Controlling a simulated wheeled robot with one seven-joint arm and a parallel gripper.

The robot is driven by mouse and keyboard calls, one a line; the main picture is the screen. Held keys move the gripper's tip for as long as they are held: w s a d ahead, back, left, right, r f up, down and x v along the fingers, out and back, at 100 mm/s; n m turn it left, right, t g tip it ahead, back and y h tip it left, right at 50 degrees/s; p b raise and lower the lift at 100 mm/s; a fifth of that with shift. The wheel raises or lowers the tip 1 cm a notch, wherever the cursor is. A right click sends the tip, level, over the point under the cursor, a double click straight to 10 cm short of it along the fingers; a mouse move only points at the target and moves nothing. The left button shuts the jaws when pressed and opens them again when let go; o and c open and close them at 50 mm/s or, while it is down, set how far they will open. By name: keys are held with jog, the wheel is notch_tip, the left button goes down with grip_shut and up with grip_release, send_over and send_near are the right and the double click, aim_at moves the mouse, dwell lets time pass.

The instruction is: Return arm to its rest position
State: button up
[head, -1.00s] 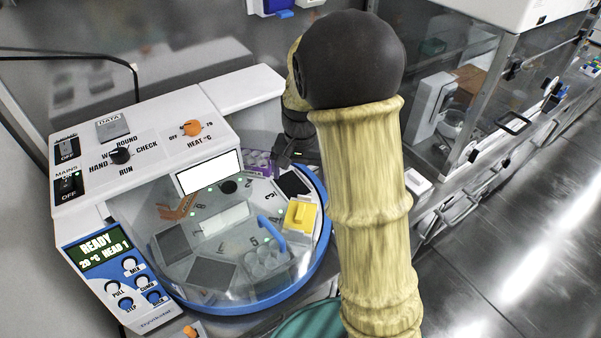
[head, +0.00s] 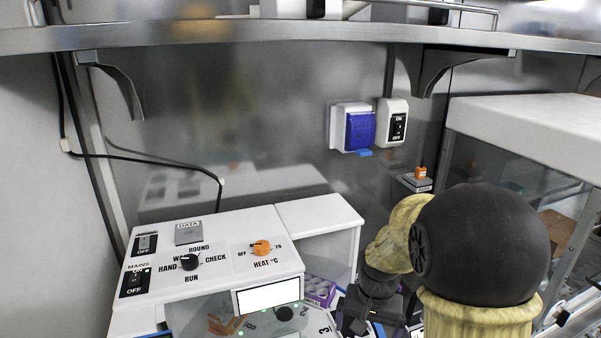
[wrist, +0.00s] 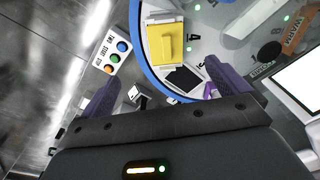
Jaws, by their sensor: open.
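My arm, with its tan sleeve and round black joint, fills the lower right of the head view. My gripper (head: 360,312) shows only partly there, dark and low, just right of the white machine (head: 322,218). In the wrist view my gripper (wrist: 163,88) has its two purple fingers wide apart, with nothing between them in its grasp. Beyond the fingers lies the machine's round blue-rimmed deck (wrist: 143,65), with a yellow block (wrist: 164,45) on it. Whether the fingers touch anything cannot be told.
A small box with coloured buttons (wrist: 112,50) stands beside the deck. A steel shelf (head: 250,36) crosses above. A blue socket (head: 360,131) and switch (head: 393,122) are on the back wall. A glass-sided cabinet (head: 530,140) stands at right.

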jog(key=s+n+t, duration=0.1)
jog(key=s+n, duration=0.2)
jog(key=s, duration=0.7)
jog(key=shift+s+r+n+t, duration=0.2)
jog(key=shift+r+n+t, duration=0.05)
jog(key=shift+n+t, duration=0.15)
jog(key=shift+a, duration=0.1)
dwell(0.3)
